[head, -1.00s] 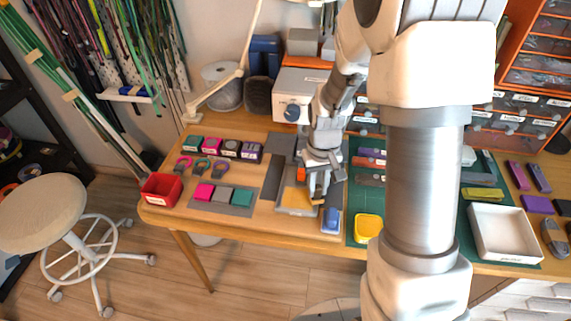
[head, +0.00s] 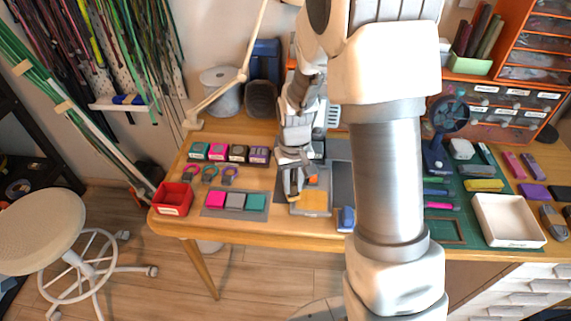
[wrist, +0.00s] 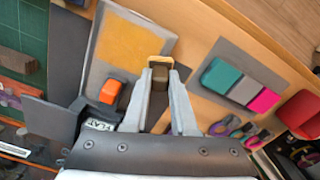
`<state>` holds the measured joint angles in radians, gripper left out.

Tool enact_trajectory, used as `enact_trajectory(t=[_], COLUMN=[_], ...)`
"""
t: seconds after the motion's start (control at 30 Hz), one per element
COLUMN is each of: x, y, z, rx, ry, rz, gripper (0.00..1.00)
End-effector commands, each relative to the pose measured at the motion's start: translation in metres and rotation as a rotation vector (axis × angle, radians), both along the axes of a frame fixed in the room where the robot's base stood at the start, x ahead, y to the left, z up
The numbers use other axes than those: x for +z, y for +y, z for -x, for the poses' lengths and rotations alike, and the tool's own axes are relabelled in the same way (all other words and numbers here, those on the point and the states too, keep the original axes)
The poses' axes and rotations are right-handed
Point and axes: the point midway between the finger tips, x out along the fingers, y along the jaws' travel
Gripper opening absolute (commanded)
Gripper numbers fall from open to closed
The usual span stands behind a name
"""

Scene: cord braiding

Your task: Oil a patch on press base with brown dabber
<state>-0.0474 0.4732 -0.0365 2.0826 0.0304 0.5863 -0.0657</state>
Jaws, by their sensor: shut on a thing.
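My gripper (wrist: 166,92) is shut on the brown dabber (wrist: 160,66), which sticks out past the fingertips in the wrist view. In the head view my gripper (head: 294,196) is over the left edge of the press base (head: 323,213), a flat grey plate. An orange-yellow patch (head: 314,201) covers much of the base; it also shows in the wrist view (wrist: 136,52). The dabber's tip is beside the patch, near the plate's edge. I cannot tell whether it touches the plate. An orange block (wrist: 110,92) is beside the patch.
To the left lie a grey strip with pink, grey and teal blocks (head: 235,201), ring-handled tools (head: 209,174) and a red bin (head: 173,198). A blue item (head: 346,218) stands right of the base. A white tray (head: 508,221) is far right.

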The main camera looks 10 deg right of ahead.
Motion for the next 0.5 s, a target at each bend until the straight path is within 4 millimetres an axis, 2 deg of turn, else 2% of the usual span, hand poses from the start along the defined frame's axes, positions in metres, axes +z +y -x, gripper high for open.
enact_trajectory(t=[0.1, 0.5], x=[0.027, 0.061], y=[0.000, 0.000], z=[-0.002, -0.006], rx=[0.000, -0.001], ry=[-0.004, -0.001], rz=[0.000, 0.000], gripper=[0.00, 0.00])
